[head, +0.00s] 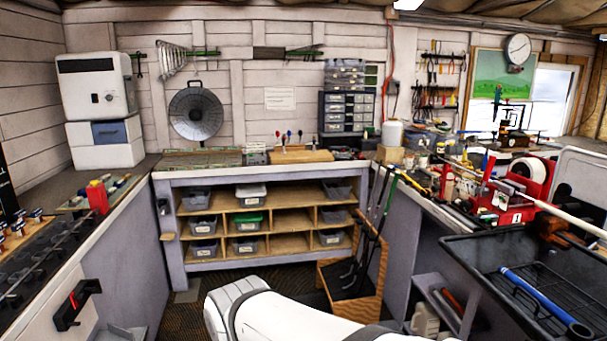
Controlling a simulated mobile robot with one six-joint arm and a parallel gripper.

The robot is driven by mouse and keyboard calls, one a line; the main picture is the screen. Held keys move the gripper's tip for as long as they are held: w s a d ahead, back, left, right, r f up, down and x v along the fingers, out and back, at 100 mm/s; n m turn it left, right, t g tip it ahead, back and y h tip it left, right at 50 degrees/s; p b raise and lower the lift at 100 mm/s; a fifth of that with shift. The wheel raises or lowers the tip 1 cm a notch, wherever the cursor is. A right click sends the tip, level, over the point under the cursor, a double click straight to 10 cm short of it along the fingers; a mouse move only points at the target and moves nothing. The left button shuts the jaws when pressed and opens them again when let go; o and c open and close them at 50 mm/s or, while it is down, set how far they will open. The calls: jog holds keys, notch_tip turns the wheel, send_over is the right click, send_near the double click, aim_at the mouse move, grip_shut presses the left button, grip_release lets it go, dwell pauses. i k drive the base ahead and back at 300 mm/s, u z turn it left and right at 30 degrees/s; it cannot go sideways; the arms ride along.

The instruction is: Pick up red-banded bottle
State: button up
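On the right workbench, among crowded tools, a small upright red and white item (447,181) stands left of the red clamp. It may be the red-banded bottle, but it is too small to tell. A white link of my arm crosses the bottom middle of the head view. My gripper is not in view.
A black tray (462,241) with a blue-handled tool (538,297) is at the right front. A wooden box of golf clubs (376,284) stands on the floor by the right bench. A red vise (512,214) sits on that bench. A red object (97,196) stands on the left bench.

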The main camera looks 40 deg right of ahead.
aim_at(449, 188)
jog(key=z, duration=0.05)
jog(key=i, duration=1.6)
jog(key=z, duration=2.65)
jog(key=i, duration=1.65)
